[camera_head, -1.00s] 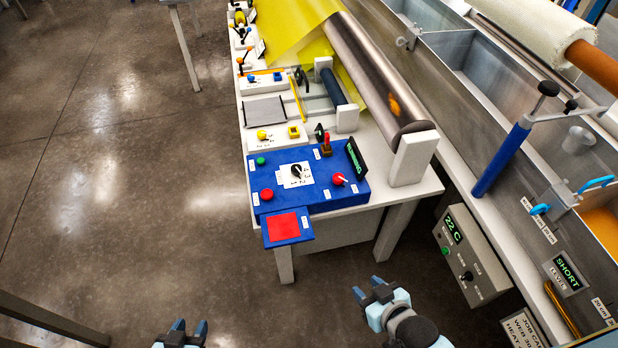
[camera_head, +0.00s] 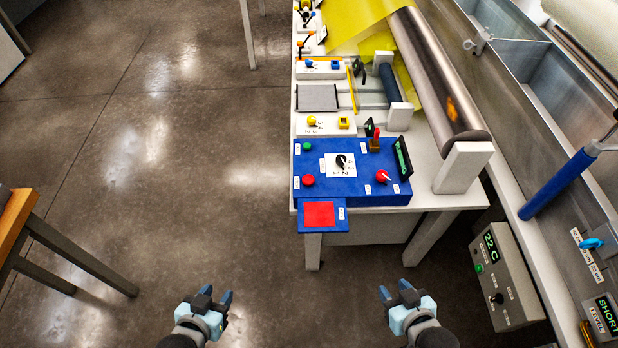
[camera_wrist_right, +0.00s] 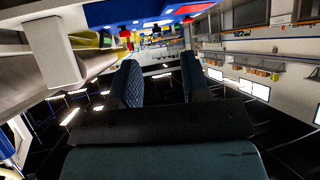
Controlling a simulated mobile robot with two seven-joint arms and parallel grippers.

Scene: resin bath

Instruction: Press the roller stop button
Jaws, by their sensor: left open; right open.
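A blue control panel (camera_head: 346,191) sits on the near end of a white table. On it are a red round button (camera_head: 308,180) at the left, a green round button (camera_head: 307,146) behind it, a black dial and a red knob (camera_head: 383,176). A red square pad (camera_head: 319,214) is on a blue plate at the panel's front. The labels are too small to read. My left gripper (camera_head: 217,294) is open and empty, low in the head view, short of the panel. My right gripper (camera_head: 394,289) is open, empty and apart from the panel; its fingers show in the right wrist view (camera_wrist_right: 160,75).
A large metal roller (camera_head: 440,85) with yellow film lies along the table behind the panel. A grey control box (camera_head: 505,285) and metal tanks stand at the right. A wooden-topped table (camera_head: 15,225) is at the left. The floor between is clear.

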